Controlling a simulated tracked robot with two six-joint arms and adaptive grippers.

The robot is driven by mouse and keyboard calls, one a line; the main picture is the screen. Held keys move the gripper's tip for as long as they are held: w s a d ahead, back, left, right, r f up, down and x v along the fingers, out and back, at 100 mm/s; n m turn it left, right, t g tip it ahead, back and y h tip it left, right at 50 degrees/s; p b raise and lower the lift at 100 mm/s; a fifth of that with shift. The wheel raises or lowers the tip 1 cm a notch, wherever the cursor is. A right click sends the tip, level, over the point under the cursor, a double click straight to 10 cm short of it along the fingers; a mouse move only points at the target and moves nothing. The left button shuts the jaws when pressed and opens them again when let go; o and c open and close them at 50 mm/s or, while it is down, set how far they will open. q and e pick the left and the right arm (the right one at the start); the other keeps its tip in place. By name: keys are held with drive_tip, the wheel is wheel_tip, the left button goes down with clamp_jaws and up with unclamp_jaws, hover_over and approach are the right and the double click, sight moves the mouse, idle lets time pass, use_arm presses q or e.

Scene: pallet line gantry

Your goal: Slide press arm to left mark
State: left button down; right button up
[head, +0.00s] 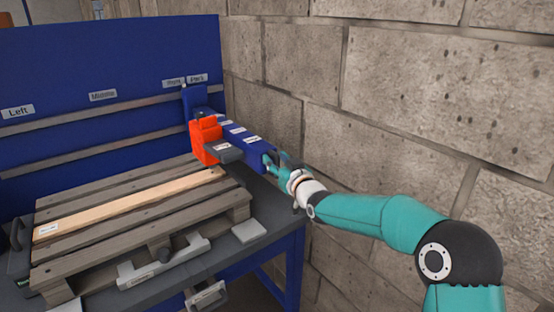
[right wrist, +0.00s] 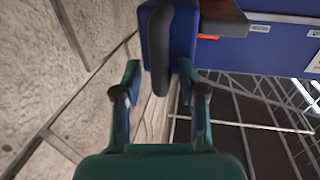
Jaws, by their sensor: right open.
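The blue press arm (head: 245,142) sticks out toward me from the right end of the blue back panel. Its orange carriage (head: 205,138) sits below the two rightmost labels, far right of the "Left" label (head: 17,112). My right gripper (head: 276,160) is at the near end of the press arm. In the right wrist view, the open fingers (right wrist: 160,72) stand on either side of a dark upright handle (right wrist: 160,35) on the blue end, with gaps visible on both sides. My left gripper is not in view.
A wooden pallet (head: 200,207) with a lighter plank (head: 130,203) lies on the table below the rails (head: 100,120). A grey clamp-like bar (head: 165,262) is at the pallet's front. A stone block wall (head: 440,110) stands close on the right.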

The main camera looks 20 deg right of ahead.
clamp_jaws()
idle(0.4)
